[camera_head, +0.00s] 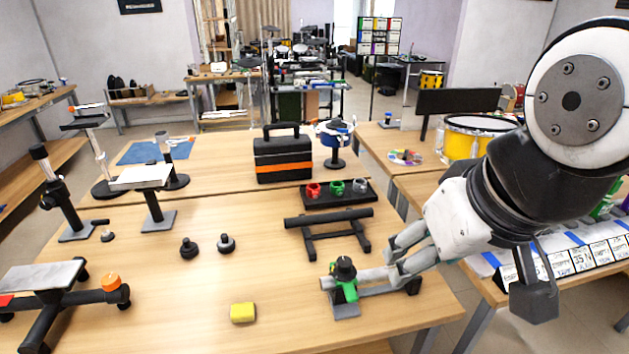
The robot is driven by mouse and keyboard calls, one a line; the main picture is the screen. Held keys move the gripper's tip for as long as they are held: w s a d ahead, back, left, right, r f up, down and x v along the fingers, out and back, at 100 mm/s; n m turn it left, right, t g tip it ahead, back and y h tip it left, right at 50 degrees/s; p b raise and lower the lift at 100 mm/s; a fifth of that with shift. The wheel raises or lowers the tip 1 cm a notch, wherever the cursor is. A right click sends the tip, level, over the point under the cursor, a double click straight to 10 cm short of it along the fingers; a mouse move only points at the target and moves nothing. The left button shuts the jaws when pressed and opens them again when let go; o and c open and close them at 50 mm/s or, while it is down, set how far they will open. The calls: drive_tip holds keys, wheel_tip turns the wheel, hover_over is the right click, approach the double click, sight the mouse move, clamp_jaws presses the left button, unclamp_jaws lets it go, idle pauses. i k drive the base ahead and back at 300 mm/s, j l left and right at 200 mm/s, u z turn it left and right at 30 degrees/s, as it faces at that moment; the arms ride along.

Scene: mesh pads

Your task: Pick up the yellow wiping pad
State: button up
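The yellow wiping pad (243,313) is a small block lying flat on the near part of the wooden table, left of my gripper, with bare tabletop around it. My gripper (391,262) reaches in from the right, its grey fingers pointing left and down. The fingers look apart, with a gap between them and nothing seen held. In the picture they overlap the right part of a grey rod fixture (347,311); whether they touch it I cannot tell. My gripper is clear of the pad.
A green clamp with a black knob (344,268) is on the rod fixture, between pad and gripper. Two black knobs (188,248) (226,243) stand behind the pad. A black stand (323,222) is further back. A stand with an orange knob (110,281) is at left.

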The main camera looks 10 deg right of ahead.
sight(241, 312)
drive_tip(key=i+l, duration=0.2)
drive_tip(key=l, duration=0.2)
drive_tip(key=i+l+u, duration=0.1)
drive_tip(key=i+l, duration=0.15)
drive_tip(key=l, duration=0.15)
drive_tip(key=u, duration=1.65)
